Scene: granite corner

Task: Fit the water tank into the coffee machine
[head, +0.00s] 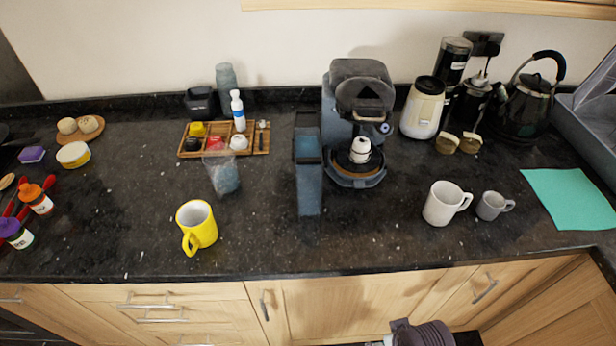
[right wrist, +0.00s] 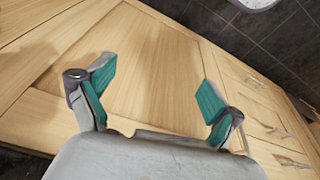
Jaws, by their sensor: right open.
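The coffee machine (head: 352,75) is dark grey and stands at the back middle of the counter in the head view. A white and black item (head: 360,150) sits in its front bay. A tall blue-grey container, seemingly the water tank (head: 309,185), stands upright on the counter just left of the machine, and I cannot tell if they touch. My right gripper (right wrist: 155,82) is open and empty, with teal finger pads, in front of wooden cabinet fronts in the right wrist view. It is away from the tank. My left gripper is not in view.
A yellow mug (head: 203,226) and a clear bag-like item (head: 224,177) stand left of the tank. A wooden tray (head: 262,146) lies behind. A white mug (head: 440,205), a grey cup (head: 490,207) and a black kettle (head: 528,105) stand right. Counter in front is clear.

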